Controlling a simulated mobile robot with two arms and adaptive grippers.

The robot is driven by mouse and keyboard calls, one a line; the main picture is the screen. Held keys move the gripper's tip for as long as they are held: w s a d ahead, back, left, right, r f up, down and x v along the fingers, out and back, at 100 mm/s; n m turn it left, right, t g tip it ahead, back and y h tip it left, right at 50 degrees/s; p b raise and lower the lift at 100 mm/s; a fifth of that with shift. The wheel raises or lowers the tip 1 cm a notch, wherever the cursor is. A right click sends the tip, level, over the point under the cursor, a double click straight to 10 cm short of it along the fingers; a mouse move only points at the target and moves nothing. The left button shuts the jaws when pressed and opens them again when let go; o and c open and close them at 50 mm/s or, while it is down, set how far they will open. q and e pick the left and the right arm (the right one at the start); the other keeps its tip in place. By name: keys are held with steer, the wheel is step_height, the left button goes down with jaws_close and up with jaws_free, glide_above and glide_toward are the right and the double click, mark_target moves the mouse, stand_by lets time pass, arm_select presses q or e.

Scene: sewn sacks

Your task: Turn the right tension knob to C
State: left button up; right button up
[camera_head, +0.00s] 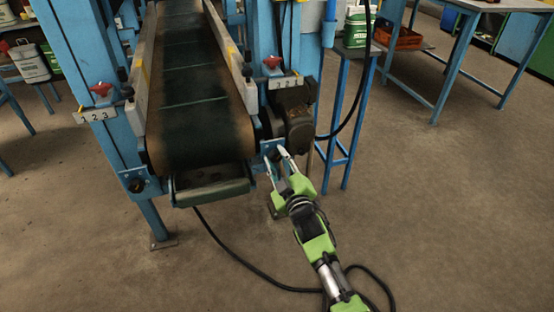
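The right tension knob (272,63) is red and sits on the right side of the conveyor frame, above a small white plate (284,82) with dark marks that look like numerals; I cannot make out a C. A similar red left knob (101,90) sits on the left side above a plate (96,115) reading 1 2 3. My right gripper (275,154) is green with pale fingers, which stand apart with nothing visible between them. It is well below the right knob, near the conveyor's front right corner; I cannot tell whether it touches the frame. My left gripper is not in view.
The conveyor belt (195,105) runs away between blue posts. A dark motor (293,115) sits below the right knob. A black cable (232,256) lies on the floor. A blue stand (339,120) is right of the motor.

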steer(key=shift+o, duration=1.3)
steer(key=shift+s+d+f, duration=0.1)
steer(key=shift+s+d, duration=0.05)
steer(key=shift+s, duration=0.15)
steer(key=v, duration=1.1)
steer(key=shift+s, duration=0.15)
